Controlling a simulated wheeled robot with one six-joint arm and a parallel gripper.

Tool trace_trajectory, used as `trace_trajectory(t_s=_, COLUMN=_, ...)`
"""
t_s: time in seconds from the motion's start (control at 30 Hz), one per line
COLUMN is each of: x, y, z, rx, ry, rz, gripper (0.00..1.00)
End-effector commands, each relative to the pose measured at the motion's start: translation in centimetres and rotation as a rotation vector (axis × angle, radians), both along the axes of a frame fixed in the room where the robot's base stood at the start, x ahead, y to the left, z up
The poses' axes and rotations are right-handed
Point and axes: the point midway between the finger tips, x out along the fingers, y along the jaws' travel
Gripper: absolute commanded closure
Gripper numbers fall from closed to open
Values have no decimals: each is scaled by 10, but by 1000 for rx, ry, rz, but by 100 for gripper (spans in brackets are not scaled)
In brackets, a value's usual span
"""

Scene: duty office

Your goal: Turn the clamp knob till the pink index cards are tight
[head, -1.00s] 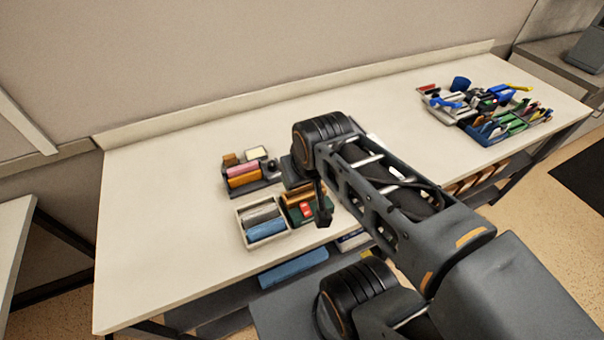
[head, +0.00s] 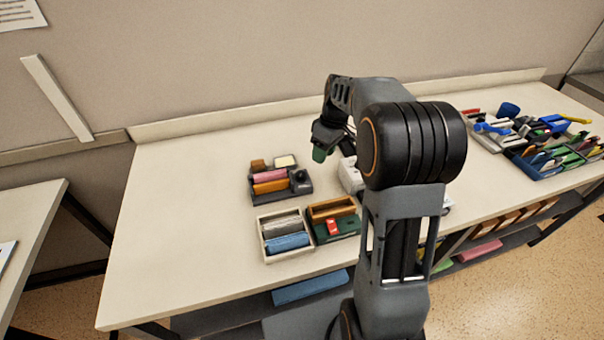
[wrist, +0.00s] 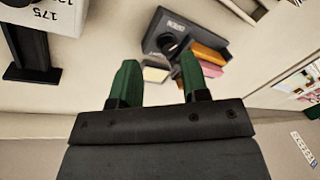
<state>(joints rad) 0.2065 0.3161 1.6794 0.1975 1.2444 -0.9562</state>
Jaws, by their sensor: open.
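The pink index cards (head: 268,175) lie in a dark clamp fixture (head: 282,196) on the bench, beside an orange block (head: 271,186). The round black clamp knob (head: 300,178) is at the fixture's right end. In the wrist view, the knob (wrist: 167,43) and pink cards (wrist: 211,53) show beyond my fingertips. My gripper (wrist: 158,72) is open, its green fingers apart with nothing held. In the head view, my gripper (head: 320,152) is above the bench, right of the fixture and apart from it. I cannot tell how tight the cards are.
A tray with grey and blue rolls (head: 263,246) and a green tray with a red item (head: 333,227) stand in front of the fixture. A white box (head: 351,176) stands to its right. Cluttered organisers (head: 545,150) fill the far right. The bench's left end is clear.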

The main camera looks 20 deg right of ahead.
Motion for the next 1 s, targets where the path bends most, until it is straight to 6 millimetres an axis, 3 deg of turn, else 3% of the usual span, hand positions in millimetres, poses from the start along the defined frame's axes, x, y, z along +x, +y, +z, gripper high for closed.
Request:
trace_trajectory(t_s=0.07, x=22, y=-5, z=-8, rx=60, ry=-18, rz=213, gripper=58)
trace_trajectory(t_s=0.2, x=44, y=-4, z=3, rx=149, ry=-99, rz=576, gripper=58)
trace_trajectory(t_s=0.4, x=50, y=0, z=32, rx=215, ry=-220, rz=959, gripper=58)
trace_trajectory(t_s=0.73, x=43, y=2, z=31, rx=265, ry=-274, rz=1199, gripper=58)
trace_trajectory(t_s=1.0, x=37, y=18, z=-6, rx=267, ry=-274, rz=1208, gripper=58)
